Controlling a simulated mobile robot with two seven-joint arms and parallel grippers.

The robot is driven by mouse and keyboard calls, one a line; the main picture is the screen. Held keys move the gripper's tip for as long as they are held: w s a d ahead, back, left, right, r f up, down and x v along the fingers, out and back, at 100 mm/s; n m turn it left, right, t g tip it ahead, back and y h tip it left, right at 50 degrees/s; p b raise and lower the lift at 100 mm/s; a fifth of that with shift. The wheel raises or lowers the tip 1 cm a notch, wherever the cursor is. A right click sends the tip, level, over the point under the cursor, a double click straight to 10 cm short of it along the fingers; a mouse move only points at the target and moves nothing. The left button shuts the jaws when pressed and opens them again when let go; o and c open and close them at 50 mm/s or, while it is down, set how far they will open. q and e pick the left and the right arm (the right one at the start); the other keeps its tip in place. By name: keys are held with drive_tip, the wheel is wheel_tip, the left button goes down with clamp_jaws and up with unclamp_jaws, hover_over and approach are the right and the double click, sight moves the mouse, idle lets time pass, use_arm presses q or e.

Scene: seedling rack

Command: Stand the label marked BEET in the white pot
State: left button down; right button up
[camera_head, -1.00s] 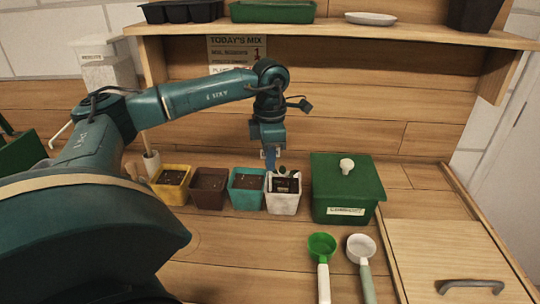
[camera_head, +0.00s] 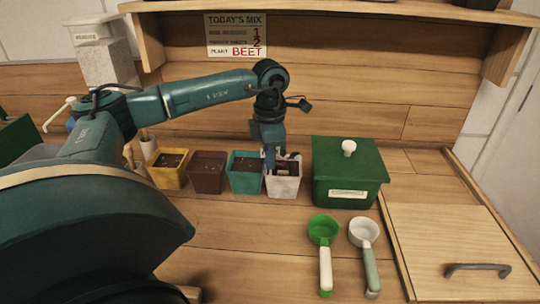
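The white pot (camera_head: 283,184) stands at the right end of a row of pots on the wooden bench and holds dark soil. My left gripper (camera_head: 270,165) points down at the left part of its mouth, with blue fingertips at or just above the rim. A small upright piece (camera_head: 290,156) shows at the back of the pot; I cannot tell what it is. No label marked BEET can be read in the scene, and whether the fingers hold one is too small to tell. The wall sign (camera_head: 236,36) reads "PLANT BEET". My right gripper is out of view.
Teal (camera_head: 245,180), maroon (camera_head: 207,178) and yellow (camera_head: 167,172) pots stand left of the white pot. A green lidded box (camera_head: 348,178) is close on its right. Green (camera_head: 323,232) and white (camera_head: 364,234) scoops lie in front. A shelf (camera_head: 340,12) hangs above.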

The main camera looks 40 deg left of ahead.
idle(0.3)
use_arm(q)
drive_tip(key=c, duration=1.6)
unclamp_jaws()
drive_tip(key=shift+o, duration=0.2)
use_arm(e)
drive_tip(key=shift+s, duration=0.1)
use_arm(q)
wheel_tip(320, 180, up, 3)
drive_tip(key=shift+f+p, duration=0.15)
drive_tip(key=shift+p, duration=0.95)
drive_tip(key=shift+r+p, duration=0.85)
drive_tip(key=shift+r, duration=0.1)
wheel_tip(320, 180, up, 2)
drive_tip(key=shift+p, duration=0.8)
wheel_tip(320, 180, up, 2)
drive_tip(key=shift+p, duration=0.75)
drive_tip(key=shift+r, duration=0.25)
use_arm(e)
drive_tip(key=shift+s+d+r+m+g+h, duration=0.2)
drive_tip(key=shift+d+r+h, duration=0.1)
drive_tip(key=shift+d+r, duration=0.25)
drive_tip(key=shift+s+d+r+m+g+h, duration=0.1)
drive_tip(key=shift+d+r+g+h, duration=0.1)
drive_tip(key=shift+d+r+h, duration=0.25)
